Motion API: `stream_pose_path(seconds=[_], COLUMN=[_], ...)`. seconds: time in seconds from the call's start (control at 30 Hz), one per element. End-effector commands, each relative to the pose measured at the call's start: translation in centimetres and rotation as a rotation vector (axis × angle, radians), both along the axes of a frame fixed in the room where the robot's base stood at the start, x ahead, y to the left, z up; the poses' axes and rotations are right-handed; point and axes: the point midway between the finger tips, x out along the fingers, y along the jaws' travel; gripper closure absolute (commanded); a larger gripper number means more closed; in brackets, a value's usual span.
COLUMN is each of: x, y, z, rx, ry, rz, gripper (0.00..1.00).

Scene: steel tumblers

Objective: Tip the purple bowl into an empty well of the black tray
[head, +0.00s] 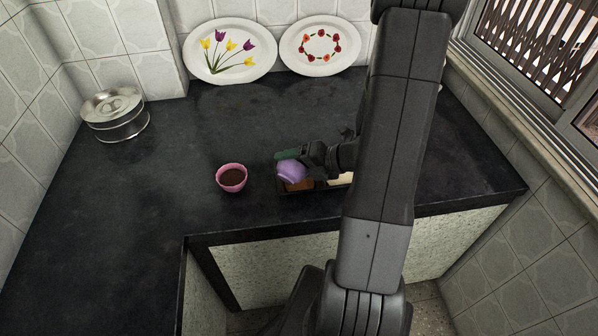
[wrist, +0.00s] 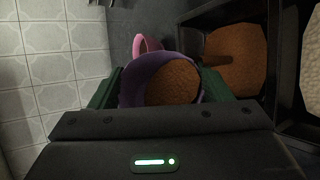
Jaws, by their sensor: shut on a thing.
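The purple bowl (head: 291,171) is in my gripper (head: 300,161), held at the left end of the black tray (head: 284,191). The bowl looks tilted in the head view. In the wrist view, the bowl (wrist: 132,84) sits between the green fingers of my gripper (wrist: 160,88), and orange-brown contents show inside it. The tray (wrist: 196,19) lies to its right in that view. One well there holds orange-brown stuff of a similar colour, and another at the right edge holds paler stuff. My arm and gripper hide much of the tray in the head view.
A pink bowl (head: 232,177) with dark brown contents stands left of the tray. A lidded steel container (head: 115,116) stands at the far left. A tulip plate (head: 230,50) and a flower-ring plate (head: 320,45) lean on the back wall.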

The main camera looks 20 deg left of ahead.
Motion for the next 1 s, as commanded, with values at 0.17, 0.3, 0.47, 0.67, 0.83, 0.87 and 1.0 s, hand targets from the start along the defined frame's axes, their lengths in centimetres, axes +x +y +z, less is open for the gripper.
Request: stream_pose_path(seconds=[0.17,0.3,0.47,0.67,0.83,0.87,1.0], x=[0.33,0.37,0.44,0.57,0.68,0.70,0.76], y=[-0.06,-0.06,-0.08,-0.10,-0.11,-0.12,-0.14], z=[0.25,0.27,0.30,0.32,0.35,0.36,0.38], rx=[0.014,0.016,0.021,0.025,0.030,0.031,0.035], ry=[0.080,0.098,0.120,0.146,0.171,0.176,0.197], rz=[-0.001,0.000,0.000,0.000,-0.001,-0.001,-0.001], gripper=[0.52,0.52,0.52,0.52,0.52,0.52,0.52])
